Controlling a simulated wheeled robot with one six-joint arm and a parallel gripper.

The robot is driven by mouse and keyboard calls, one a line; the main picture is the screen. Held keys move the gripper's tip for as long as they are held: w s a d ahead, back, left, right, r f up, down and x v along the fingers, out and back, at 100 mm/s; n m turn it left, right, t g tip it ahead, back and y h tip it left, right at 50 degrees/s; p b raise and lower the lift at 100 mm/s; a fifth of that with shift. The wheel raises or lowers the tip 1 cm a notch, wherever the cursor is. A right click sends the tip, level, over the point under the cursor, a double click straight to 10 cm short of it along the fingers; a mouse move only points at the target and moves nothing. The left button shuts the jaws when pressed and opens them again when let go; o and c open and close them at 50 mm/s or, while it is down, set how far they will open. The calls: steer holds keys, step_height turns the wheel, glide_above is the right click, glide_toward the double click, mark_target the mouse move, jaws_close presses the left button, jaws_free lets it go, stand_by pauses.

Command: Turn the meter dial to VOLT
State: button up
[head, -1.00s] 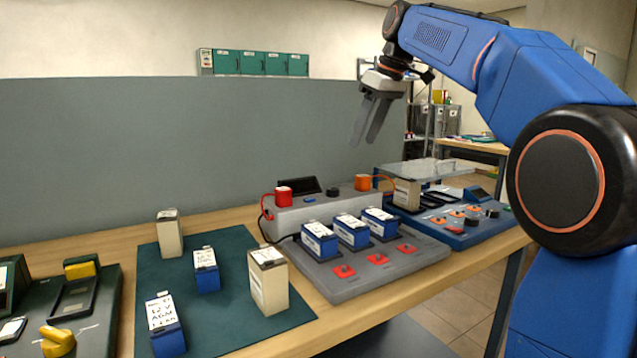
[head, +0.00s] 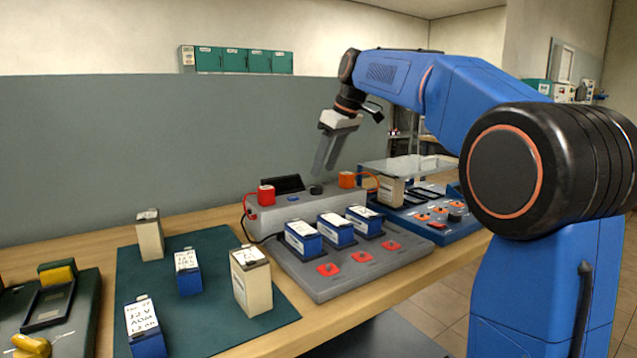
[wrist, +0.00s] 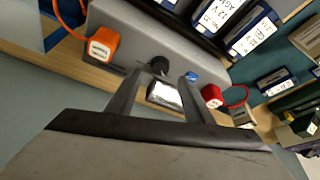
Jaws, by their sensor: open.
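The meter (head: 262,222) is a long grey box at the back of the bench, with a black round dial (head: 316,190) on top. The dial also shows in the wrist view (wrist: 159,65); its pointer setting and any VOLT mark are too small to read. The meter's raised screen (head: 283,184) is left of the dial in the head view. My gripper (head: 323,172) is open and empty, pointing down above the meter. In the wrist view the dial appears between and just beyond the fingertips (wrist: 160,76), with no clear contact.
A red clamp (head: 266,195) and an orange clamp (head: 347,180) sit on the meter's ends. A grey tray (head: 330,285) with blue batteries stands in front. A blue panel (head: 415,222) under a clear shelf (head: 410,166) is at right. A green mat (head: 215,325) holds more batteries.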

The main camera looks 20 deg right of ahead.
mark_target(317, 187)
steer(key=shift+x, duration=3)
steer(key=c, duration=1)
